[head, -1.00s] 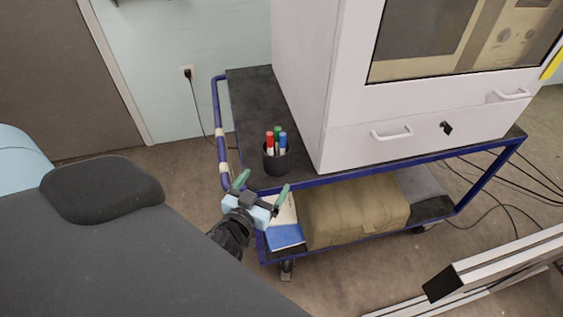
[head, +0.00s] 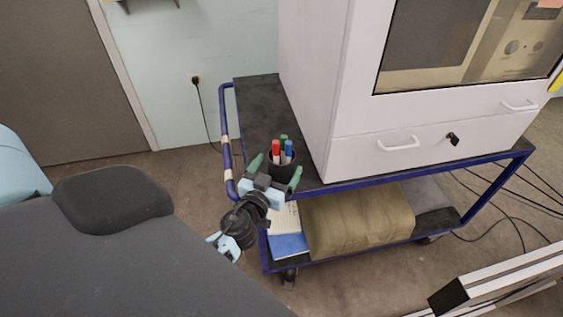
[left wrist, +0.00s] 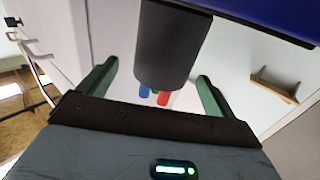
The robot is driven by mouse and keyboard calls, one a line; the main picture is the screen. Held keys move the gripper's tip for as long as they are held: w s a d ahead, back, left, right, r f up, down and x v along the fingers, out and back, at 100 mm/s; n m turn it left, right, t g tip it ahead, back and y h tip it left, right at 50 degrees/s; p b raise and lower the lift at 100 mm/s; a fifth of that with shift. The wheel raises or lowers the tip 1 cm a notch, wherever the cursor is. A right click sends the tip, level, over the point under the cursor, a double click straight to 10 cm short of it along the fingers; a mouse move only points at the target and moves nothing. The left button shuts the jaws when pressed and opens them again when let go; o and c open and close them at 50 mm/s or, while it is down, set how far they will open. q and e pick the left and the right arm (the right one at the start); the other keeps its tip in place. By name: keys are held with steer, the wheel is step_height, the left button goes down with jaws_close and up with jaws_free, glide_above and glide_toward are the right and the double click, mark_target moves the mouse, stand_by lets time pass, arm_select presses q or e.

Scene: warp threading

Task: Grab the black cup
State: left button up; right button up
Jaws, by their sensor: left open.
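The black cup (head: 282,170) holds several markers with red, green and blue caps. It stands upright near the front left corner of the cart's top. My left gripper (head: 275,171) is open, with one green finger on each side of the cup, and partly hides it in the head view. In the left wrist view the cup (left wrist: 172,45) appears upside down between the open fingers (left wrist: 158,72), with gaps on both sides. My right gripper is not in view.
The blue-framed cart (head: 257,105) carries a large white cabinet (head: 312,85) close to the right of the cup. A tan bundle (head: 360,218) and a blue-and-white book (head: 288,243) lie on the lower shelf. A cable (head: 199,110) hangs from the wall outlet behind.

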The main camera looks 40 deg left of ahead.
mark_target(284, 145)
arm_select(q)
steer(key=shift+x, duration=1.95)
steer(key=shift+a+f, duration=0.1)
steer(key=shift+f, duration=0.05)
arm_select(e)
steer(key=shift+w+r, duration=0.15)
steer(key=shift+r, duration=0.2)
arm_select(q)
steer(key=shift+s, duration=0.1)
steer(key=c, duration=1.1)
steer(key=shift+r+p, duration=0.2)
steer(key=shift+p, duration=0.1)
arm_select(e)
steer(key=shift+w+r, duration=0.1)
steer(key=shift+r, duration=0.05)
arm_select(q)
steer(key=shift+r+p, duration=0.95)
steer(key=shift+r, duration=0.85)
steer(key=shift+s+a+r+b, duration=0.2)
steer(key=shift+s+a, duration=0.95)
steer(key=shift+s, duration=1.25)
steer(key=shift+s+a+r+b, duration=0.25)
steer(key=shift+s+a, duration=0.9)
steer(key=shift+s, duration=1.25)
steer(key=shift+s+a+r+b, duration=0.2)
steer(key=shift+s+a, duration=0.9)
steer(key=shift+s, duration=1.3)
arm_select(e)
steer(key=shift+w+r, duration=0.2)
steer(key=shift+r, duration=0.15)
